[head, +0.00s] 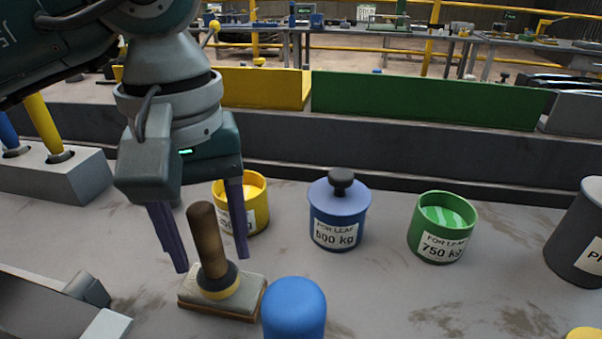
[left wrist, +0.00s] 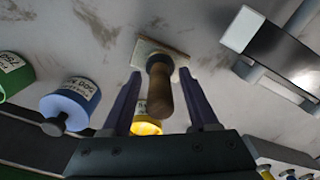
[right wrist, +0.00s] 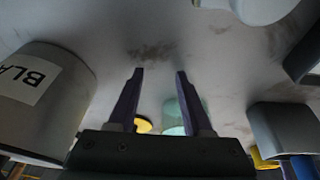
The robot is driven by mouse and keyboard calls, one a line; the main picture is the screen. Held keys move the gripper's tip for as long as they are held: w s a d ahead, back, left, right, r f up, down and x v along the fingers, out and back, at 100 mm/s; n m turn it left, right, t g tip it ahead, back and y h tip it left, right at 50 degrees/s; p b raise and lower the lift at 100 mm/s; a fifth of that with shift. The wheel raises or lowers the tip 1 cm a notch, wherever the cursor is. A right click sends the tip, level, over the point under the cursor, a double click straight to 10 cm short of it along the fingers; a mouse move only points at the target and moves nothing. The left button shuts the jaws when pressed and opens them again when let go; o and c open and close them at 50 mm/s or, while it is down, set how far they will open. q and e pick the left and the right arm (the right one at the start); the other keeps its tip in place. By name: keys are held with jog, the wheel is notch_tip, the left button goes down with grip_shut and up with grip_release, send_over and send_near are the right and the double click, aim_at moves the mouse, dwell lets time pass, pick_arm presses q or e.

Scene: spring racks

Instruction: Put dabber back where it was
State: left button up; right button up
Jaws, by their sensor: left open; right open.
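The dabber (head: 208,240) has a brown wooden handle, a dark and yellow collar and a flat pale base. It stands upright on the grey table, its base resting on the surface. My left gripper (head: 207,260) is open, pointing down, with one finger on each side of the handle. In the left wrist view, the dabber (left wrist: 160,90) shows between the open fingers (left wrist: 158,100).
Yellow (head: 257,210), blue (head: 338,222) and green (head: 442,232) pots stand behind and right of the dabber. A blue rounded object (head: 294,308) is close in front. A grey block (head: 60,180) holds blue and yellow handles at left. A dark pot (head: 580,235) stands far right.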

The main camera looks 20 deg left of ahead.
pick_arm(q)
notch_tip(320, 180, up, 12)
jog(key=shift+f+p, duration=0.1)
jog(key=shift+p, duration=0.6)
jog(key=shift+r, duration=0.3)
